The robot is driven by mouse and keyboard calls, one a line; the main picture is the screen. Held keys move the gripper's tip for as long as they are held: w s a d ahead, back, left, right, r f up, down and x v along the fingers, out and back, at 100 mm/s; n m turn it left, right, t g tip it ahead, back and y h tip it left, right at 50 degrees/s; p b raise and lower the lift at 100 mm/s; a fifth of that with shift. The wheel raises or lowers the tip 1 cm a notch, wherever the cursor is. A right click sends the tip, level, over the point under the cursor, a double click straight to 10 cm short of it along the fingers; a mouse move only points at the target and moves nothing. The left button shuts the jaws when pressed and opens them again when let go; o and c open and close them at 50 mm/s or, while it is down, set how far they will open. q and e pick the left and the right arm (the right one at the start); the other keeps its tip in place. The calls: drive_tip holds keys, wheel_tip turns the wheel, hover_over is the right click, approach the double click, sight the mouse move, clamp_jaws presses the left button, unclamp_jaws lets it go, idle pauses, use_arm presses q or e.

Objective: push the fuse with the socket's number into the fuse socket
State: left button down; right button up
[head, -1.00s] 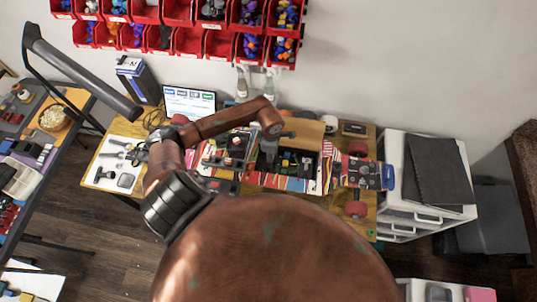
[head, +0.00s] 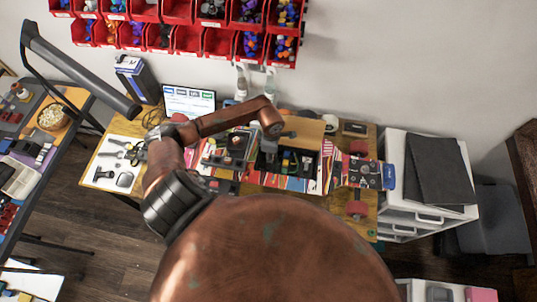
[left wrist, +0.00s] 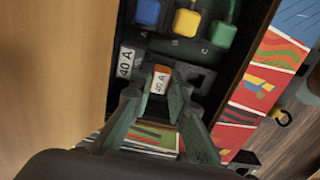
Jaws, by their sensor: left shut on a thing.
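My left gripper (left wrist: 156,92) is shut on a fuse (left wrist: 160,79) with an orange top and a white face marked 40 A. The fuse sits between the two green fingertips in the left wrist view. Just beyond it is the dark fuse socket (left wrist: 193,73), beside a white 40 A label (left wrist: 126,62). The fuse hides part of the socket; I cannot tell how deep it sits. In the head view my left gripper (head: 268,160) points down into the dark open box (head: 301,160), its fingertips too small to make out. My right gripper is not in view.
Blue (left wrist: 147,12), yellow (left wrist: 187,20) and green (left wrist: 223,30) blocks stand in the box beyond the socket. A wooden panel (left wrist: 65,70) borders the box at left. The workbench (head: 362,225) also holds a laptop (head: 189,101); red bins (head: 188,42) hang above.

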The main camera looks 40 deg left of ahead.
use_arm(q)
drive_tip(key=shift+f+b, duration=0.4)
drive_tip(key=shift+f, duration=0.1)
idle(0.8)
drive_tip(key=c, duration=1.8)
unclamp_jaws()
drive_tip(key=shift+o, duration=0.2)
drive_tip(key=shift+o, duration=0.5)
drive_tip(key=shift+o, duration=0.8)
drive_tip(key=shift+w+r, duration=0.2)
drive_tip(key=shift+r, duration=0.1)
drive_tip(key=shift+r+p, duration=0.35)
drive_tip(key=shift+r, duration=0.15)
